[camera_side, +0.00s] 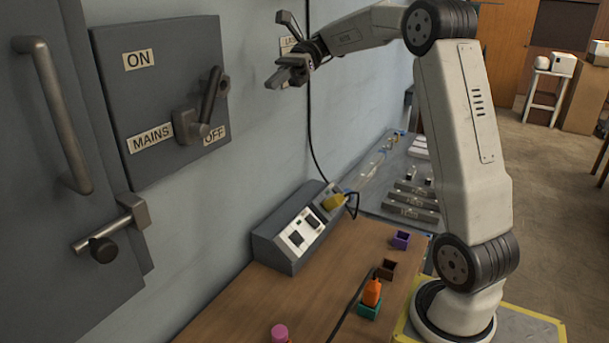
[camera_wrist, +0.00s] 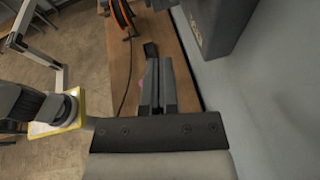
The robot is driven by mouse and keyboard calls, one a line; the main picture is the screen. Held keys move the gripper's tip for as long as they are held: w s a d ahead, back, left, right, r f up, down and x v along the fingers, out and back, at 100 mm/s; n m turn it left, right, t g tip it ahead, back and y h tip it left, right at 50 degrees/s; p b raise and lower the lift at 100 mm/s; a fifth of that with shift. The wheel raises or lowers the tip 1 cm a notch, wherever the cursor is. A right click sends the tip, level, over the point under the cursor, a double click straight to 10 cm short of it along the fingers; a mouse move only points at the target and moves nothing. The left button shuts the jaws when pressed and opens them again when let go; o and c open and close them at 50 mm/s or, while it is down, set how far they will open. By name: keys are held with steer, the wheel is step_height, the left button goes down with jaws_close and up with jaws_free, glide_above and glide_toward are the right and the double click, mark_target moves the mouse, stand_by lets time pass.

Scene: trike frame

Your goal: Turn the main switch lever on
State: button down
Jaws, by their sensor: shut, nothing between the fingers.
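The main switch lever (camera_side: 208,98) is a dark grey handle on a grey switch box (camera_side: 125,90) on the wall. The ON label (camera_side: 139,60) is higher up on the left. My gripper (camera_side: 272,82) is shut and empty, in the air right of the box and apart from the lever. In the wrist view the shut fingers (camera_wrist: 160,62) show, with part of a grey box (camera_wrist: 222,25) at upper right; the lever cannot be made out there.
A grey cabinet door with a long handle (camera_side: 60,115) and a latch (camera_side: 112,230) stands at left. Below, a wooden bench (camera_side: 240,310) carries a sloped control box (camera_side: 295,230) and small coloured blocks. A black cable (camera_side: 312,140) hangs on the wall near my gripper.

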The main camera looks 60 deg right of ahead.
steer(key=shift+s+d+r+y, duration=0.2)
steer(key=shift+d+r, duration=0.15)
steer(key=shift+r, duration=0.2)
steer(key=shift+s+d+r+y, duration=0.1)
steer(key=shift+d+r+y, duration=0.1)
steer(key=shift+d+r, duration=0.25)
steer(key=shift+a, duration=0.25)
glide_toward(215, 96)
step_height(215, 96, down, 4)
steer(key=a, duration=0.1)
steer(key=shift+w+a+r, duration=0.3)
steer(key=shift+a, duration=0.4)
steer(key=shift+w+a+r, duration=0.3)
steer(key=shift+a+r, duration=0.05)
steer(key=shift+a, duration=0.4)
steer(key=shift+w+a+r, duration=0.25)
steer(key=shift+a+r, duration=0.05)
steer(key=shift+a, duration=0.4)
